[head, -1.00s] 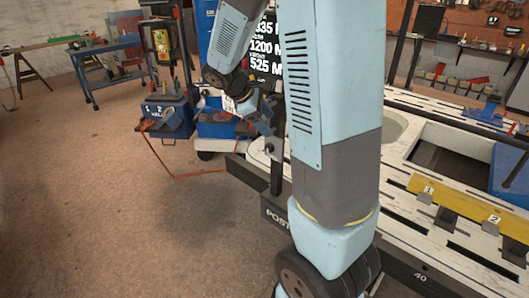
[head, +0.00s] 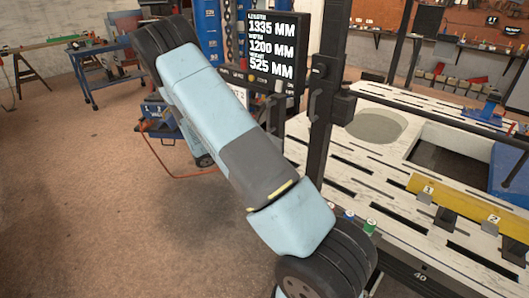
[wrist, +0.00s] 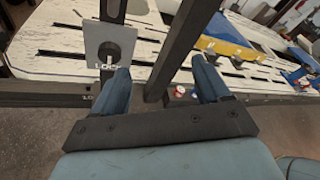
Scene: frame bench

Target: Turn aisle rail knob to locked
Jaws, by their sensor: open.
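My gripper (wrist: 160,66) shows in the wrist view with its two blue fingers wide apart and nothing between them. A square grey plate (wrist: 122,37) with a dark round centre, which looks like the knob (wrist: 108,52), is on a dark upright just beyond the left fingertip. A small white label below it seems to read "LOCK", partly hidden by that finger. I cannot make out the knob's setting. In the head view my gripper is out of sight, and my arm leans up and left. I cannot clearly identify the knob there.
A dark post (head: 323,105) and a black rail (head: 430,118) stand at the slotted bench (head: 350,155). A display screen (head: 271,45) is left of the post. A yellow bar (head: 465,204) lies on the bench. Open floor (head: 90,220) is at left.

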